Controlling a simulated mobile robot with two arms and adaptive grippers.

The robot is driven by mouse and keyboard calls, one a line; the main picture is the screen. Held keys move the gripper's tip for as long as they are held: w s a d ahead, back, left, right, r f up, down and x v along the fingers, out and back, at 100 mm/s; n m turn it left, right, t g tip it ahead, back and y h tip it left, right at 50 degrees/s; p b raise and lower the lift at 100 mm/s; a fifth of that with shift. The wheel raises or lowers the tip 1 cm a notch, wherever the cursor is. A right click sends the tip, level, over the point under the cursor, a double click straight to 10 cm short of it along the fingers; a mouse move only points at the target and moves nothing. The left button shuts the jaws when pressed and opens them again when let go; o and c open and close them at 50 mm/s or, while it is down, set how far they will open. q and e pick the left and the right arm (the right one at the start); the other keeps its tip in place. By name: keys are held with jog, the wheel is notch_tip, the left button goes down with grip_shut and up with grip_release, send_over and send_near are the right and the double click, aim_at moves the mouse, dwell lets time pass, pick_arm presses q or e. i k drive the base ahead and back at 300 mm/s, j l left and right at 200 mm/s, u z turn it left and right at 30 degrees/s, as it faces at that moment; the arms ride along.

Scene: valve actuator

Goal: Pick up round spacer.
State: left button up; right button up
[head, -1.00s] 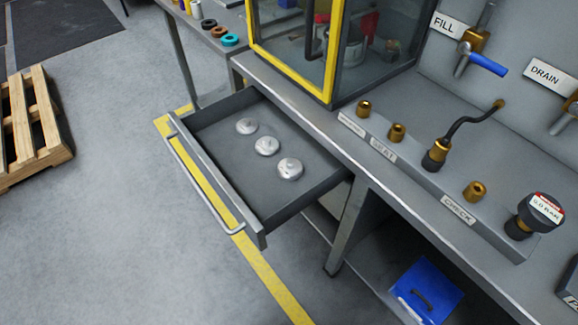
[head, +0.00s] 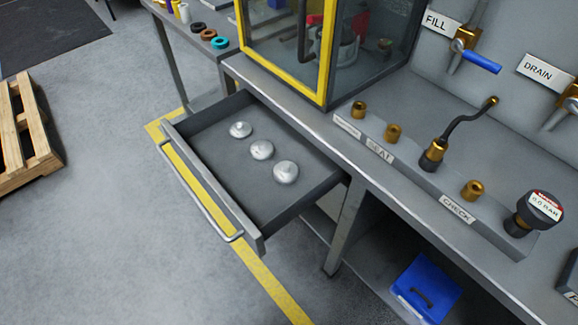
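Three round silver metal pieces lie in a row in an open drawer (head: 215,165) under the bench. One is at the back left (head: 240,130), one in the middle (head: 261,149), and the largest-looking one (head: 286,172) is closest to the bench's near side. Each has a small raised centre. I cannot tell which of them, if any, is the round spacer. Several small rings, black, brown and teal (head: 219,42), lie on a side table at the top. Neither of my grippers is in view.
A yellow-framed glass cabinet (head: 326,50) stands on the bench. A blue box (head: 426,287) sits on the lower shelf. A wooden pallet (head: 22,130) is at left; floor before the drawer is clear.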

aim_at(285, 172)
jog(key=i+j+z, duration=0.5)
jog(key=j+z, duration=0.25)
jog(key=i+j+z, duration=0.25)
jog(key=j, duration=0.25)
jog(key=j+z, duration=0.25)
jog(key=j, duration=0.1)
